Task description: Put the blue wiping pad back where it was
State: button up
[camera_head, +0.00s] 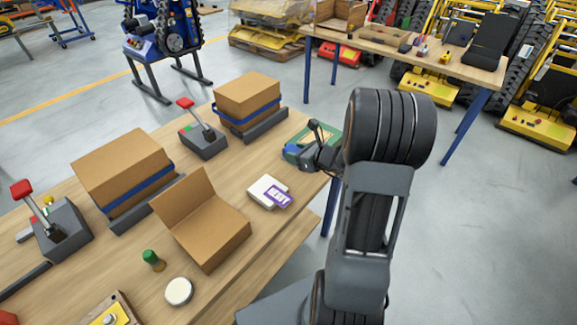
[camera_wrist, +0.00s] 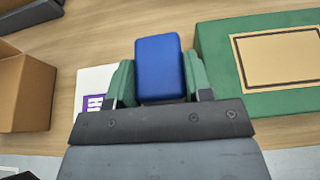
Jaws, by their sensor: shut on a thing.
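The blue wiping pad (camera_wrist: 160,66) sits between the green fingers of my gripper (camera_wrist: 159,84) in the wrist view. My gripper is shut on it. In the head view the pad (camera_head: 292,149) shows as a small blue patch at my gripper (camera_head: 303,154), over the right end of the wooden workbench (camera_head: 215,195). A green case with a tan panel (camera_wrist: 222,75) is just right of the gripper in the wrist view. It also shows in the head view (camera_head: 329,133), partly hidden by my arm. I cannot tell whether the pad touches the bench.
A white box with a purple label (camera_head: 264,191) lies left of the gripper. An open cardboard box (camera_head: 205,225), two strapped cartons (camera_head: 125,165) and red-handled lever units (camera_head: 205,140) fill the bench. A green-capped item (camera_head: 152,259) and white disc (camera_head: 179,291) are in front.

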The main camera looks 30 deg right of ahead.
aim_at(288, 172)
jog(key=w+f, duration=0.1)
jog(key=w+a+f, duration=0.1)
jog(key=f, duration=0.1)
jog(key=shift+w+a+f, duration=0.15)
jog(key=shift+a, duration=0.05)
jog(key=shift+w+a+f, duration=0.1)
jog(key=shift+w+f, duration=0.05)
jog(key=shift+f, duration=0.45)
jog(key=shift+w+a+f, duration=0.1)
jog(key=shift+f, duration=0.45)
jog(key=shift+d+f, duration=0.1)
jog(key=shift+f, duration=0.5)
jog(key=shift+b, duration=0.35)
jog(key=shift+f, duration=0.2)
jog(key=o, duration=0.9)
jog(key=shift+o, duration=0.2)
jog(key=shift+r, duration=0.1)
